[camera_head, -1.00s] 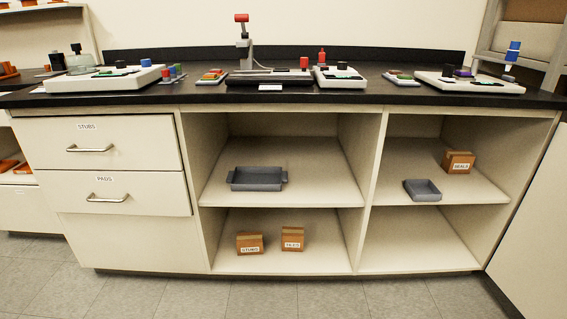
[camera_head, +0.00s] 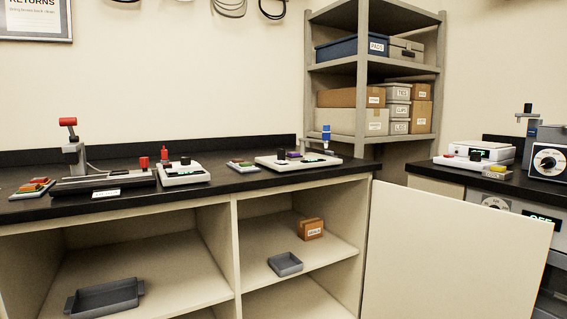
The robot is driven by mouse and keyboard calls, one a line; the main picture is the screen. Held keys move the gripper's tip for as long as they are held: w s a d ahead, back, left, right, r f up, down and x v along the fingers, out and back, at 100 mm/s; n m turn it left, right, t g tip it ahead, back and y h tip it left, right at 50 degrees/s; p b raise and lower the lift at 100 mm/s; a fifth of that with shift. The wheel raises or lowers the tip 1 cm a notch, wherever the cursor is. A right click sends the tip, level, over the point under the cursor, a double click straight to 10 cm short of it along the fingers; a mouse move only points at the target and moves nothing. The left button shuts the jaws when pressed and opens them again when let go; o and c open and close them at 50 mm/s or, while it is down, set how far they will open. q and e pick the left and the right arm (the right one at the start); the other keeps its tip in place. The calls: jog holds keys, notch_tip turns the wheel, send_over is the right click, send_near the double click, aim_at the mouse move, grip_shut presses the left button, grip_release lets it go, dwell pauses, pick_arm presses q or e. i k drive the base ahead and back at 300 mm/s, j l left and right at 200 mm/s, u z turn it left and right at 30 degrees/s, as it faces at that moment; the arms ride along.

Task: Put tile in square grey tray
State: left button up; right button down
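A small square grey tray (camera_head: 285,264) sits on the upper shelf of the open right-hand compartment, below the counter. It looks empty. A longer grey tray with end handles (camera_head: 104,298) sits on the shelf of the compartment to its left. Small flat coloured pieces (camera_head: 33,187) lie in a group on the counter at the left, and another group (camera_head: 241,166) lies near the middle. They are too small to tell which, if any, is the tile. Neither of my grippers is in view.
The black counter (camera_head: 222,181) carries a stylus instrument (camera_head: 75,160) and white control boxes (camera_head: 183,173). A brown box (camera_head: 309,229) stands behind the square tray. An open pale door panel (camera_head: 450,250) juts out at the right. A grey rack (camera_head: 375,68) holds bins and boxes.

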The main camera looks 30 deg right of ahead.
aim_at(285, 264)
jog(key=i+l+u, duration=0.1)
jog(key=l, duration=0.2)
jog(key=i+l+u, duration=0.1)
jog(key=l, duration=0.25)
jog(key=i+l+u, duration=0.15)
jog(key=l, duration=0.2)
jog(key=i+l+u, duration=0.1)
jog(key=l, duration=0.25)
jog(key=i, duration=0.05)
